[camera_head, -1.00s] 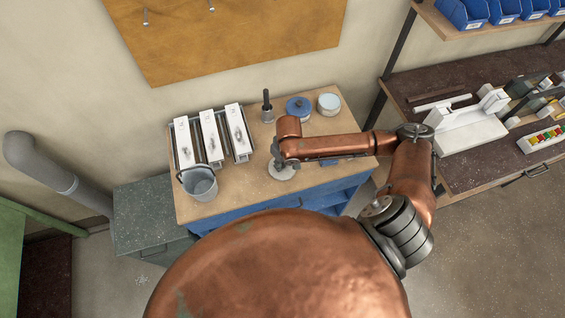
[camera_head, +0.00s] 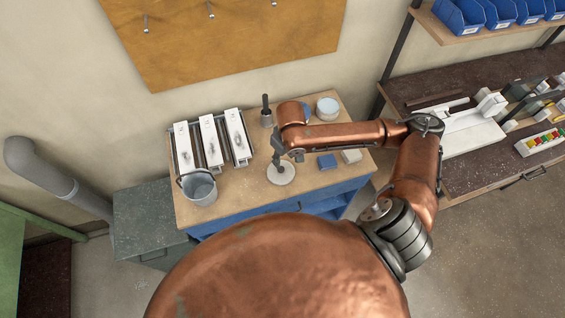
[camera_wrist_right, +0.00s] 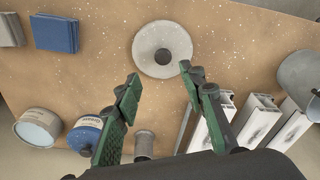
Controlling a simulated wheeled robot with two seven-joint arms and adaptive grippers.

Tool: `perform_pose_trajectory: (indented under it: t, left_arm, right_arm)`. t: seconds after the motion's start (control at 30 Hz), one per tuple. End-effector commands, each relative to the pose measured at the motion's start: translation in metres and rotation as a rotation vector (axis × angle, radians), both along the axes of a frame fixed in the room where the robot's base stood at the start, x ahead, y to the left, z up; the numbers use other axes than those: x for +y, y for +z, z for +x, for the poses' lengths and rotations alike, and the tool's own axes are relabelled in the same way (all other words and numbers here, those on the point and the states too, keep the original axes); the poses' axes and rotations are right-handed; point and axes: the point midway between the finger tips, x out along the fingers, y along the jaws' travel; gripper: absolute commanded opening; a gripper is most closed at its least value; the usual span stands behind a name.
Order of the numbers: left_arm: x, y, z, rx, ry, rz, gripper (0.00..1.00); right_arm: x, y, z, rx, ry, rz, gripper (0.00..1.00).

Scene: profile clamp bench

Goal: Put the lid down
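The lid (camera_head: 281,174) is a pale grey round disc with a dark knob in its middle. It lies flat on the wooden bench top near the front edge. It also shows in the right wrist view (camera_wrist_right: 163,38). My right gripper (camera_head: 279,160) is above the lid in the head view. In the right wrist view its two green-padded fingers (camera_wrist_right: 160,74) are spread wide with nothing between them. The lid lies beyond the fingertips, apparently clear of them. My left gripper is not in view.
A grey bucket (camera_head: 199,188) and white clamp profiles (camera_head: 210,140) stand to the left. A handled cylinder (camera_head: 267,115), a blue-topped tin (camera_wrist_right: 85,135) and a white-topped tin (camera_head: 328,107) are behind. A blue block (camera_head: 327,161) and grey block (camera_head: 351,156) lie to the right.

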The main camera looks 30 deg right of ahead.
Motion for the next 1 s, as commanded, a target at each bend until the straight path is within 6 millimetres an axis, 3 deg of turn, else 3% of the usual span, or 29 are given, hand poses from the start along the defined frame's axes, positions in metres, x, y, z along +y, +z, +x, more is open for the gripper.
perform_pose_trajectory:
  t: [0.1,0.3,0.83,1.0]
  left_arm:
    - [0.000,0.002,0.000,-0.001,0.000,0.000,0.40]
    - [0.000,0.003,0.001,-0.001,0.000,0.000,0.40]
    - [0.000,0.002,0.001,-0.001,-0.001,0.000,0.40]
    - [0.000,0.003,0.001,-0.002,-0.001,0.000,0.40]
  right_arm:
    - [0.000,0.017,-0.001,-0.001,0.001,0.001,0.37]
    - [0.000,0.028,-0.003,0.001,0.001,0.000,0.37]
    - [0.000,0.027,-0.003,0.000,0.001,0.002,0.37]
    - [0.020,0.013,-0.008,-0.018,0.054,0.048,0.37]
